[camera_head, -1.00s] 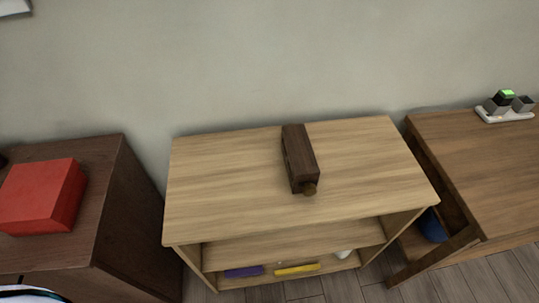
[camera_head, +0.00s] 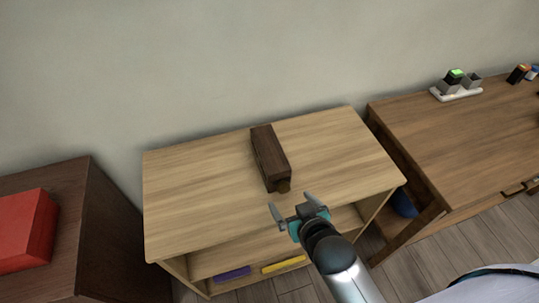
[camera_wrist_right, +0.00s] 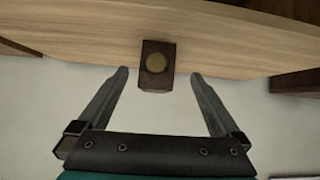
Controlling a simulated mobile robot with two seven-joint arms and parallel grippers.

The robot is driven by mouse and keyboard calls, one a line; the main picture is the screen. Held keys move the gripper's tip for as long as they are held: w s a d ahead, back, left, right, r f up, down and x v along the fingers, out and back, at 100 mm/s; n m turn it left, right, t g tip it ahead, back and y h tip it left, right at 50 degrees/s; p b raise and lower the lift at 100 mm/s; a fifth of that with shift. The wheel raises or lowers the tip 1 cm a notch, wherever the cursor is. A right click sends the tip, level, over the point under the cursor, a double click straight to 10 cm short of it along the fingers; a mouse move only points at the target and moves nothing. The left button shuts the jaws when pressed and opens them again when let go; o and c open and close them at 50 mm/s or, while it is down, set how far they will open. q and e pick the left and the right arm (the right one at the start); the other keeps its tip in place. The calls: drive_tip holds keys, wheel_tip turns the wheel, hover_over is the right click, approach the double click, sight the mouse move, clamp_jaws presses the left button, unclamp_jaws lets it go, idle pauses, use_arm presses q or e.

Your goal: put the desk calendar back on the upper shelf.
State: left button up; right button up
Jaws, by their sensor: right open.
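A dark brown wooden block with a round knob on its near end (camera_head: 269,157) lies on top of the light wooden shelf unit (camera_head: 200,190). It is the only thing on that top; I cannot tell for sure that it is the desk calendar. My right gripper (camera_head: 290,201) is open and empty, in front of the block's knob end and apart from it. In the right wrist view, the block (camera_wrist_right: 156,52) shows knob-first between the two fingers of the gripper (camera_wrist_right: 158,75), beyond their tips. My left gripper is not in view.
Below the top, an inner shelf holds a purple item (camera_head: 232,274) and a yellow item (camera_head: 284,264). A dark cabinet with a red box (camera_head: 25,230) stands left. A brown desk (camera_head: 450,140) with a white tray (camera_head: 456,94) stands right. A blue round object (camera_head: 403,204) sits beneath it.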

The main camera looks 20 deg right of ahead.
wheel_tip(320, 180, up, 6)
drive_tip(key=w+t, duration=0.2)
drive_tip(key=b, duration=0.2)
approach(270, 150)
drive_tip(key=shift+t, duration=0.4)
drive_tip(key=x, duration=0.4)
drive_tip(key=shift+a+f, duration=0.1)
drive_tip(key=shift+f, duration=0.2)
drive_tip(key=shift+b+x, duration=1.05)
drive_tip(key=shift+x, duration=1.6)
drive_tip(key=shift+s+f, duration=0.1)
drive_tip(key=shift+f, duration=0.05)
drive_tip(key=c, duration=1.3)
drive_tip(key=shift+c, duration=1.3)
